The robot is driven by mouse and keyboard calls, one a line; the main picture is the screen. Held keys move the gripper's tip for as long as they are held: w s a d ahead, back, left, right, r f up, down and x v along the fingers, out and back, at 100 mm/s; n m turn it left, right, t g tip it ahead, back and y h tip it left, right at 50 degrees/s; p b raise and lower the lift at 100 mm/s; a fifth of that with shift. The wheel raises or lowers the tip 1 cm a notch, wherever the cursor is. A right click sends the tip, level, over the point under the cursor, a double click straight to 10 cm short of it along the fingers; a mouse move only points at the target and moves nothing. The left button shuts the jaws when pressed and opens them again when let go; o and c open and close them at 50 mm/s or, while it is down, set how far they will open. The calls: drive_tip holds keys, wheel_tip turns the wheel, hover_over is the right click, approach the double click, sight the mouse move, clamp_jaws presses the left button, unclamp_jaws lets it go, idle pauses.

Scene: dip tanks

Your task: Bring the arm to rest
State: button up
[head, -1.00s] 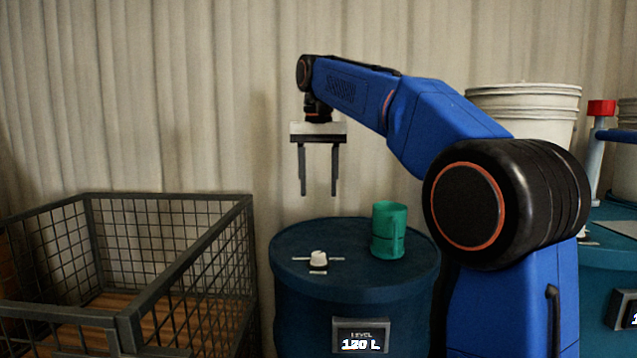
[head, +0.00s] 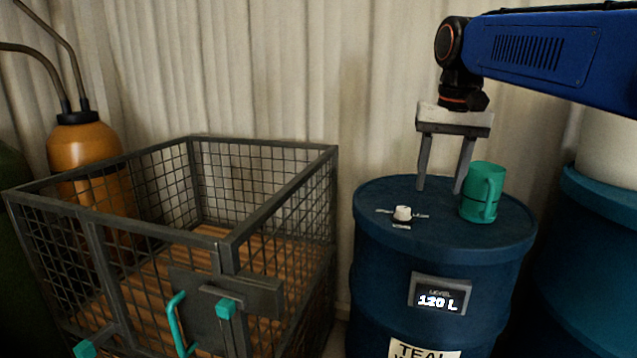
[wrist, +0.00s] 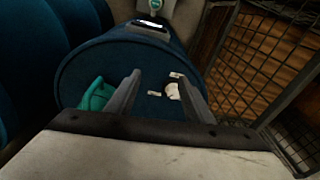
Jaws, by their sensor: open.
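My gripper (head: 441,179) hangs pointing down above the blue drum (head: 390,262), with its two fingers apart and nothing between them. A green mug (head: 480,195) stands upright on the drum lid, just right of the fingers in the head view. The white knob (head: 402,213) on the lid is left of and nearer than the fingers. In the wrist view, the fingers (wrist: 159,88) reach over the lid, with the mug (wrist: 95,96) at the left finger, partly hidden, and the knob (wrist: 172,91) between them in the picture.
A wire mesh crate (head: 284,215) with a wooden floor stands left of the drum, its inside empty where visible. An orange cylinder (head: 86,150) stands behind it. The drum's level display (head: 438,294) reads 120 L. Another blue drum (head: 600,230) is at the right.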

drive_tip(key=s+d+f+n+t, duration=0.1)
drive_tip(key=s+d+f, duration=0.1)
drive_tip(key=s+f, duration=0.9)
drive_tip(key=s+d+f+n+t, duration=0.1)
drive_tip(key=s+f+t, duration=0.1)
drive_tip(key=s+f, duration=1)
wheel_tip(320, 180, down, 4)
drive_tip(key=shift+d+n, duration=0.3)
drive_tip(key=shift+d, duration=0.05)
